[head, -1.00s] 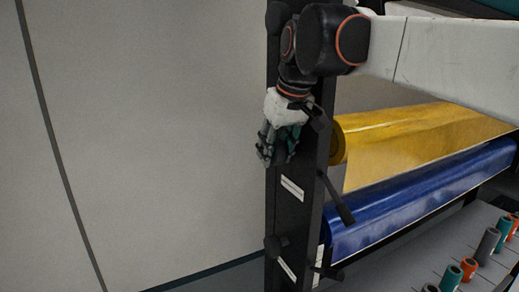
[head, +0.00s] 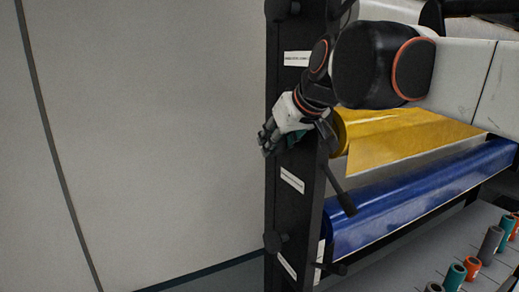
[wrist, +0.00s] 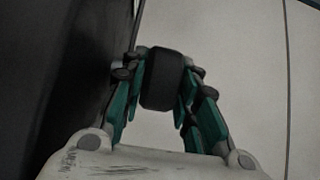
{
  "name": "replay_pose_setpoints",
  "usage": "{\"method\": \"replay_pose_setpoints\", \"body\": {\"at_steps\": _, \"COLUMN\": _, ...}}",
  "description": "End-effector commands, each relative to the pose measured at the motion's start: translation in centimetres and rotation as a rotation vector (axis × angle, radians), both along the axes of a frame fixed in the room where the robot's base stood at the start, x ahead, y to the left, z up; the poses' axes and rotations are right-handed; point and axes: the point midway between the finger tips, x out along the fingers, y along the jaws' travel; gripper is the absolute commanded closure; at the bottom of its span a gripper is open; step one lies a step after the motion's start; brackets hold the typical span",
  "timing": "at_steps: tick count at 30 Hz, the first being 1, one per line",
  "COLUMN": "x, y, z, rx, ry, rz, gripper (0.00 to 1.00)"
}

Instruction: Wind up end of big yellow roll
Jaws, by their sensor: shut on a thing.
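The big yellow roll (head: 342,132) is mounted on the black rack, to the right of its upright post. Its yellow sheet (head: 410,138) hangs off the roll, and the sheet's lower edge shows above the blue roll. My gripper (head: 268,140) is at the left face of the post, level with the yellow roll's end. In the wrist view my gripper (wrist: 160,85) is shut on a black knob (wrist: 162,78), with green-padded fingers on both sides. In the head view the fingers mostly hide the knob.
A blue roll (head: 420,200) sits below the yellow one. Several small coloured rolls (head: 472,267) stand at lower right. Open floor and a plain wall lie left.

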Motion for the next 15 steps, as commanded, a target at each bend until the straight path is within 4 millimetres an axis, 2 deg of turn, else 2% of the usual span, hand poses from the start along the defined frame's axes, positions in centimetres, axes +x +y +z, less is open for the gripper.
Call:
{"method": "replay_pose_setpoints", "body": {"at_steps": 1, "x": -0.13, "y": -0.12, "z": -0.49, "rx": 0.019, "ry": -0.043, "rz": -0.004, "gripper": 0.96}}
{"method": "replay_pose_setpoints", "body": {"at_steps": 15, "x": -0.23, "y": -0.16, "z": -0.47, "rx": 0.167, "ry": -0.398, "rz": -0.004, "gripper": 0.96}}
